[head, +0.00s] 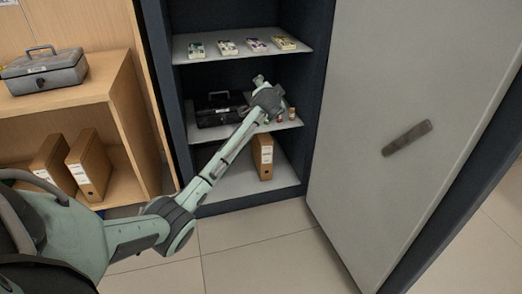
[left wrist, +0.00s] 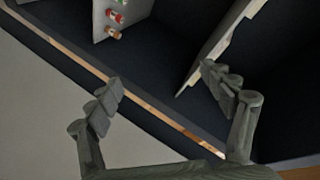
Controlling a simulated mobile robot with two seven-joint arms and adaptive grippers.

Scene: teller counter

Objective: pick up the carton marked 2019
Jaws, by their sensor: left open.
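Three brown cartons with white labels are in the head view; the labels are too small to read, so I cannot tell which is marked 2019. One carton (head: 263,157) stands upright on the bottom shelf of the safe. Two others, a left carton (head: 50,163) and a right carton (head: 88,165), stand in the lower part of the wooden shelf unit. My left gripper (head: 260,80) is at the safe's middle shelf, above the carton in the safe. In the left wrist view the left gripper (left wrist: 162,82) is open, with nothing between its fingers. My right gripper is not in view.
Banknote bundles (head: 257,44) lie on the safe's top shelf. A black cash box (head: 213,109) and small red-capped items (head: 292,114) are on its middle shelf. The safe door (head: 405,90) stands open at right. A grey cash box (head: 45,72) sits on the wooden unit (head: 117,85).

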